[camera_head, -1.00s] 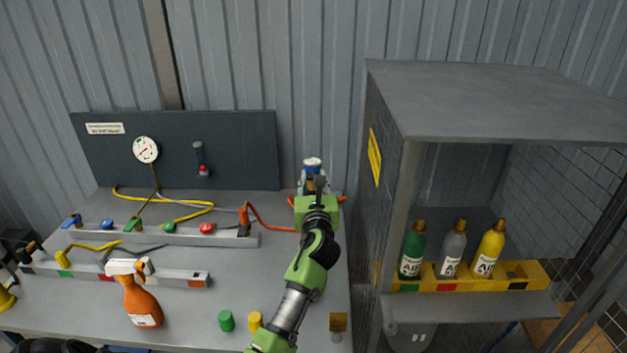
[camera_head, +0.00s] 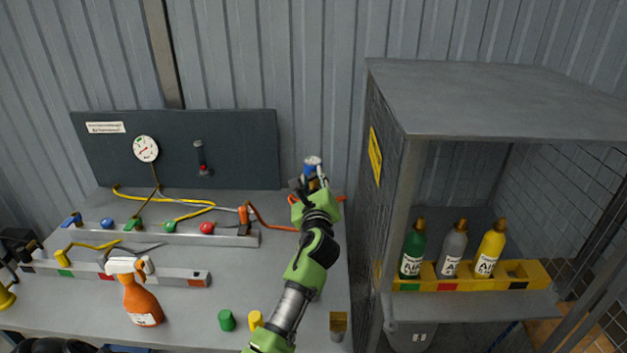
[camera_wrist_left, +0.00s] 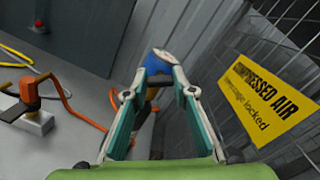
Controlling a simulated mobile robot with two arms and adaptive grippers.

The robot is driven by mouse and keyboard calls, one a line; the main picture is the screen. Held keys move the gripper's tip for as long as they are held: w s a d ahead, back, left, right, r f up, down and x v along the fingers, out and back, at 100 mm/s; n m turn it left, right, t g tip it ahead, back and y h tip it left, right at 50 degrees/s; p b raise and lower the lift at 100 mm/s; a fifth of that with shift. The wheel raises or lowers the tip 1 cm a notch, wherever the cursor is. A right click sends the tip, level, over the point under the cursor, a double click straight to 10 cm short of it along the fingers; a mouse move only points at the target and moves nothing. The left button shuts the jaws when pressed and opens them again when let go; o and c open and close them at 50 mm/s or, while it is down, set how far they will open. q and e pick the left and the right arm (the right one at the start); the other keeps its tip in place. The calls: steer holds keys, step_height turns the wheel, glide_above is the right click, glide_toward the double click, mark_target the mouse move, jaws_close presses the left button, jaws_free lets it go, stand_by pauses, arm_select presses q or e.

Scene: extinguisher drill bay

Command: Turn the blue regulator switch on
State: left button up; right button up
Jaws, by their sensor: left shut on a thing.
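The blue regulator switch (camera_head: 312,161) is a round blue knob with a white mark. It stands at the back right of the bench and also shows in the left wrist view (camera_wrist_left: 160,63). My left gripper (camera_head: 313,178) is shut on it from the front. In the left wrist view, the two teal-padded fingers (camera_wrist_left: 159,78) meet the knob's sides. The fingers and wrist partly hide the regulator body below. My right gripper is not in view.
An orange hose (camera_head: 268,220) runs close to my left gripper. A metal cage (camera_head: 480,95) with several bottles stands right of it. A dark panel with a gauge (camera_head: 146,149) stands behind the bench. An orange spray bottle (camera_head: 141,302) is at the front left.

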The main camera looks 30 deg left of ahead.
arm_select(q)
steer(key=n, duration=0.2)
steer(key=n+b, duration=0.1)
steer(key=n, duration=0.2)
steer(key=shift+f+n+b, duration=0.2)
steer(key=shift+n+b, duration=0.1)
steer(key=n+b, duration=0.2)
steer(key=n, duration=0.3)
steer(key=shift+n, duration=0.4)
steer(key=o, duration=1.1)
steer(key=shift+s, duration=0.15)
steer(key=v, duration=1.1)
steer(key=shift+s+d, duration=0.25)
steer(key=shift+s, duration=0.05)
